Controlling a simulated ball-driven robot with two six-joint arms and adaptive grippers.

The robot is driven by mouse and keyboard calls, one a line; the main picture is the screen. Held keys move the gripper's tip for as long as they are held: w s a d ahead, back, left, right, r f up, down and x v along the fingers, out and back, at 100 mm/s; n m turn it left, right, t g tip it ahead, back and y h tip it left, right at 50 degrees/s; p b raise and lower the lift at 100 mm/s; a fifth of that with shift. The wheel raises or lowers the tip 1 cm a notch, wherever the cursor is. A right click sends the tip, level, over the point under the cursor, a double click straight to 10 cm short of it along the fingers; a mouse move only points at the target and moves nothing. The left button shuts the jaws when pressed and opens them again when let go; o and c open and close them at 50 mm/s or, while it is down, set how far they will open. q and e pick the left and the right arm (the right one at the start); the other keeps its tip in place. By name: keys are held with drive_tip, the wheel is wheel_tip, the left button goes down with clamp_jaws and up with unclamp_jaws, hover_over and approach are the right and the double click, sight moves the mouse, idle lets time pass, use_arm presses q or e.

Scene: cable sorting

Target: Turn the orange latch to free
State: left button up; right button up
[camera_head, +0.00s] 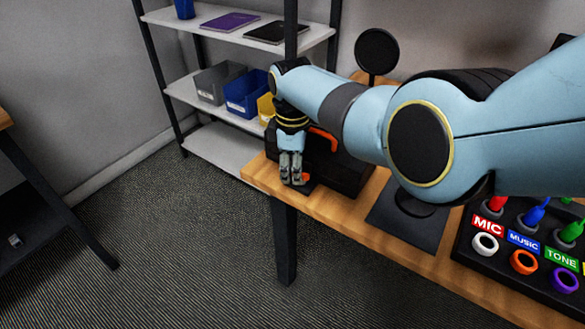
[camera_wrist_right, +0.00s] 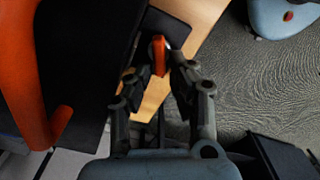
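The orange latch (camera_head: 301,178) is a small orange piece low on the dark case at the left end of the wooden bench. It also shows in the right wrist view (camera_wrist_right: 158,55), upright between my fingertips. My right gripper (camera_head: 291,178) points down beside it, and its fingers partly hide it. In the wrist view the fingers (camera_wrist_right: 154,68) stand apart, one on each side of the latch. The right finger is close to the latch, but I cannot tell whether it touches. The left finger looks apart from it. My left gripper is out of view.
The black case (camera_head: 345,172) has a thick orange handle (camera_head: 323,138), large in the wrist view (camera_wrist_right: 30,80). A panel with colored plugs and labeled rings (camera_head: 505,225) lies at right. A shelf with bins (camera_head: 240,90) stands behind. The floor left of the bench (camera_head: 180,240) is clear.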

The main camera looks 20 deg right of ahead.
drive_tip(key=shift+o, duration=1)
